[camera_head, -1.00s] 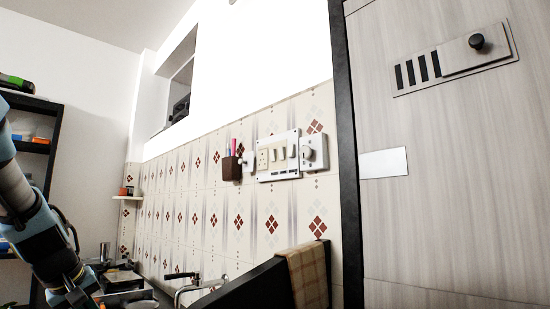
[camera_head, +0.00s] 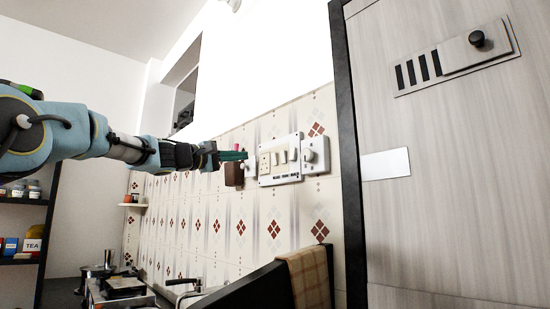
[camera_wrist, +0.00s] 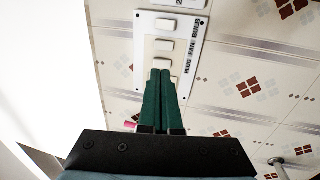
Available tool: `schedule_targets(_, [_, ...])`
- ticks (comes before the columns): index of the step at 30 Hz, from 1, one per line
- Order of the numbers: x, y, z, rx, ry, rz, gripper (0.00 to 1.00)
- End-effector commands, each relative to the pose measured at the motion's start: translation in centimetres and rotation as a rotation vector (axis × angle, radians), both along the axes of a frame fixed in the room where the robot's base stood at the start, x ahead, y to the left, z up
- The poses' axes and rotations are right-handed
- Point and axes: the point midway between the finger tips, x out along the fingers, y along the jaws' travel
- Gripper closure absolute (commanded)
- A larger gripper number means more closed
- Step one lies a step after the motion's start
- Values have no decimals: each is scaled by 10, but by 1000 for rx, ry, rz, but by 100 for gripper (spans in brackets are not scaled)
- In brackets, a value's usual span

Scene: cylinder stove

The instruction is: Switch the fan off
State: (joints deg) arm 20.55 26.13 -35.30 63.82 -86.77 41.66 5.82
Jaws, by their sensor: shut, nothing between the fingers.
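A white switch panel (camera_head: 265,180) is on the tiled wall, with a socket at its left and a row of rocker switches. In the wrist view the panel (camera_wrist: 199,20) carries the labels PLUG, FAN and BULB beside three switches. The switch by FAN (camera_wrist: 165,45) is the middle one. The BULB switch (camera_wrist: 166,24) is above it and the PLUG switch (camera_wrist: 163,63) below. My gripper (camera_head: 245,155) is shut and empty, its green fingers pointing at the panel. In the wrist view its tips (camera_wrist: 161,72) overlap the panel just below the PLUG switch; contact cannot be told.
A box with a round knob (camera_head: 315,155) adjoins the panel's right. A brown holder (camera_head: 234,175) with a pink item hangs just left, close under my fingers. A tall grey cabinet (camera_head: 450,180) stands right. A dark edge with a checked cloth (camera_head: 305,280) is below.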

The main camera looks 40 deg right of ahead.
Motion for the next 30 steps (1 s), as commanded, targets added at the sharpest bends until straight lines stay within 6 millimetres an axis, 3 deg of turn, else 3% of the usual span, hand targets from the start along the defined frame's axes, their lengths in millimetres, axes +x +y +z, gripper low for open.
schedule_targets(7, [0,-2,0,3,0,1,100])
schedule_targets(11, [0,-13,4,3,2,0,100])
schedule_targets(24, [-6,-93,22,5,1,-1,100])
schedule_targets(30, [-7,-120,25,5,1,1,100])
